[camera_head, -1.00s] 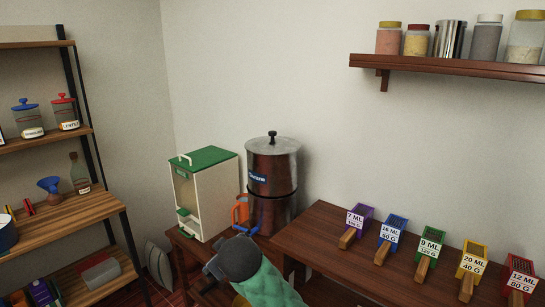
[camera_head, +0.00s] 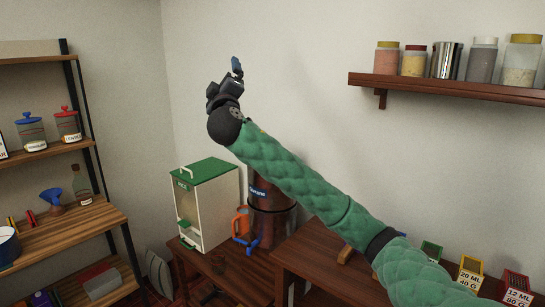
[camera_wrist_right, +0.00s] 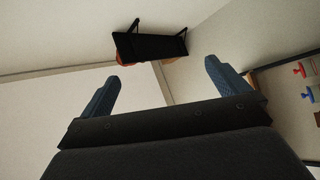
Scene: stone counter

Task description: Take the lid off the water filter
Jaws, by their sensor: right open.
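The water filter (camera_head: 268,222) is a dark metallic cylinder with a blue label and a blue tap, on a low wooden table in the head view. My right forearm crosses in front of its top, so its lid is hidden. My right gripper (camera_head: 237,70) is raised high above the green-and-white dispenser, up and to the left of the filter, touching nothing. In the wrist view my right gripper (camera_wrist_right: 161,85) has its two blue fingers wide apart with nothing between them. My left gripper is not in view.
A white dispenser with a green lid (camera_head: 205,205) stands left of the filter, with an orange mug (camera_head: 241,220) between them. Labelled scoop boxes (camera_head: 471,277) stand on the right table. A wall shelf (camera_head: 450,88) holds jars; a shelf unit (camera_head: 60,220) stands left.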

